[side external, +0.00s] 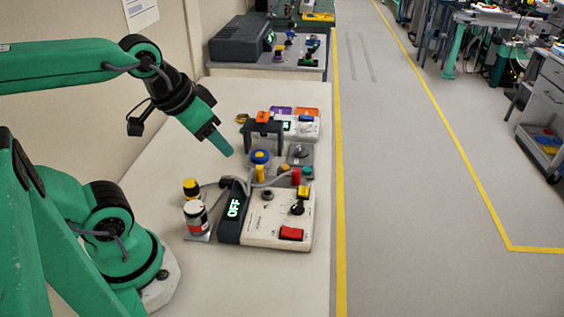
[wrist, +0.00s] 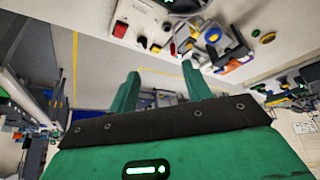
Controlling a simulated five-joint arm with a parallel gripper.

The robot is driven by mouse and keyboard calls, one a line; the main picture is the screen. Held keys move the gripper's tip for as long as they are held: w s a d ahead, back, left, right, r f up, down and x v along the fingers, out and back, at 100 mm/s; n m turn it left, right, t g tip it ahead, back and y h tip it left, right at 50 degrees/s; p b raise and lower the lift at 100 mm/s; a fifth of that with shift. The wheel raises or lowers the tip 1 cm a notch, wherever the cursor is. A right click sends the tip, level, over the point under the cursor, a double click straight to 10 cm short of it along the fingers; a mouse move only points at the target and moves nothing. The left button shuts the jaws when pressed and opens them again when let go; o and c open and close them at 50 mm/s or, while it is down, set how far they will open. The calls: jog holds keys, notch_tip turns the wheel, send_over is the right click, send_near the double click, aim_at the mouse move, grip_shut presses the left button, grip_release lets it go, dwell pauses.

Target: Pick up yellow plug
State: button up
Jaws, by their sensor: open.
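A small upright yellow piece (side external: 260,173), which looks like the yellow plug, stands among grey cables behind the control box on the pale table. I cannot tell it for certain from other yellow parts nearby. My gripper (side external: 222,146) is in the air above the table, left of and higher in the picture than that piece. In the wrist view my gripper (wrist: 161,88) has its two green fingers apart with nothing between them. The wrist view is tilted, and the plug cannot be made out surely there.
The control box (side external: 268,222) has an OFF display and a red switch (side external: 291,233). A yellow-topped black knob (side external: 191,188) and a white-and-red cylinder (side external: 196,218) stand left of it. A dark bridge-shaped stand (side external: 263,130) is behind. The table's left part is clear.

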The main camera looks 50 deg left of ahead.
jog(key=shift+w, duration=0.1)
jog(key=n+g, duration=0.5)
jog(key=n, duration=0.4)
send_over(259, 167)
jog(key=f, duration=1.4)
jog(key=shift+s+d+f, duration=0.25)
jog(key=shift+s+d, duration=0.1)
jog(key=shift+w+a+f+g, duration=0.15)
jog(key=shift+a+f+g, duration=0.15)
jog(key=shift+f, duration=0.15)
jog(key=shift+w+f, duration=0.2)
jog(key=shift+f, duration=3.7)
grip_shut()
